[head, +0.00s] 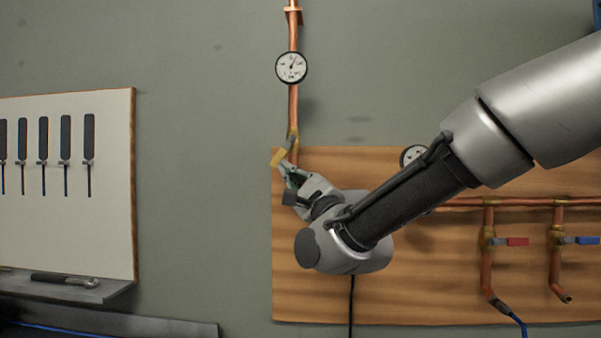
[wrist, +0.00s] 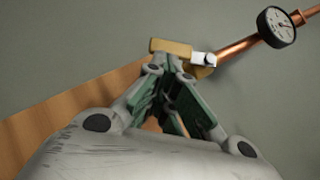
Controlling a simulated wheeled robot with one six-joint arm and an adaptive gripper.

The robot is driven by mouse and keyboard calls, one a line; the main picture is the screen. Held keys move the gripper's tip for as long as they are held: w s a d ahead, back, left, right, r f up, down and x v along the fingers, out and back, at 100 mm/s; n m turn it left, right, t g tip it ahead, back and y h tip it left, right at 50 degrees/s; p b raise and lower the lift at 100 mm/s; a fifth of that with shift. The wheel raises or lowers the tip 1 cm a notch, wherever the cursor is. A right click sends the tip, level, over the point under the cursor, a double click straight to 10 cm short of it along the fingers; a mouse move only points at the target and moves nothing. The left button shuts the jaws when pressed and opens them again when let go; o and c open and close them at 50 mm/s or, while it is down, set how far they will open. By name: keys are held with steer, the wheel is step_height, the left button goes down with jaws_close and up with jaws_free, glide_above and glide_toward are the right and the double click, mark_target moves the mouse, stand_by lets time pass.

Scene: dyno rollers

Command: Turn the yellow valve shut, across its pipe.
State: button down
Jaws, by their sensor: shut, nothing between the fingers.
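The yellow valve handle (head: 279,157) is on the upright copper pipe (head: 293,105), just below the round gauge (head: 291,67). In the head view the handle slants down to the left from the pipe, neither clearly along it nor square across it. My gripper (head: 287,169) is shut and empty, its fingertips close beneath the handle. In the wrist view the fingertips (wrist: 173,66) are right by the yellow handle (wrist: 171,47); I cannot tell whether they touch it. The valve body (wrist: 203,65) is partly hidden behind the fingers there.
A wooden board (head: 450,285) fills the wall behind my arm. It carries a red-handled valve (head: 512,241), a blue-handled valve (head: 585,240) and a second gauge (head: 412,154), partly hidden by my arm. A tool panel (head: 70,225) hangs at left. The wall between is clear.

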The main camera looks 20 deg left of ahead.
mark_target(275, 168)
steer(key=a+m+t+h, duration=0.1)
steer(key=m+t, duration=0.1)
steer(key=m, duration=0.1)
steer(key=a+m+t+h, duration=0.1)
steer(key=m+t, duration=0.1)
steer(key=m, duration=0.1)
steer(key=a+m+t+h, duration=0.1)
steer(key=m+t, duration=0.2)
steer(key=shift+s+a+r+h, duration=0.25)
steer(key=shift+s+r+h, duration=0.05)
steer(key=shift+s+r, duration=0.1)
steer(key=m+t+h, duration=0.1)
steer(key=m+h, duration=0.1)
steer(key=a+r+m+t+h, duration=0.1)
steer(key=m+h, duration=0.1)
steer(key=m, duration=0.1)
steer(key=a+r+m+t+h, duration=0.1)
steer(key=m+h, duration=0.1)
steer(key=m, duration=0.1)
steer(key=shift+s+t, duration=0.25)
steer(key=shift+t, duration=0.15)
steer(key=shift+a, duration=0.1)
